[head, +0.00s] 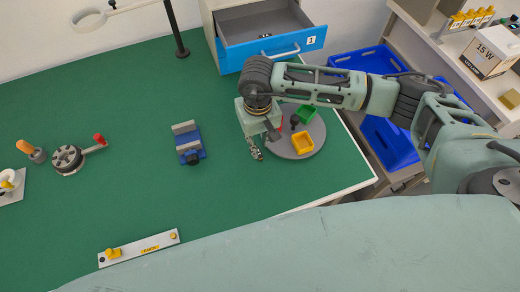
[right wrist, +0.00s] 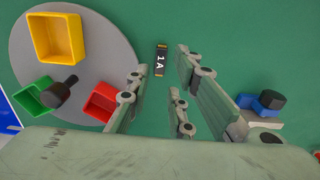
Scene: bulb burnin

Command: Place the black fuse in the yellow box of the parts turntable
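The black fuse (right wrist: 161,62), marked "1 A" with a gold end, lies on the green mat just beside the turntable in the right wrist view. I cannot make it out in the head view. The grey parts turntable (head: 313,148) carries the empty yellow box (head: 302,142); these show in the right wrist view as turntable (right wrist: 100,38) and yellow box (right wrist: 56,38). My right gripper (right wrist: 162,75) is open and empty above the mat, its fingers on either side of the fuse's line. It also shows in the head view (head: 256,152). My left gripper is not in view.
The turntable also holds a green box (right wrist: 38,97), a red box (right wrist: 102,102) and a black knob (right wrist: 62,88). A blue vise (head: 190,146) stands left of my right gripper. An open drawer (head: 268,42) stands behind.

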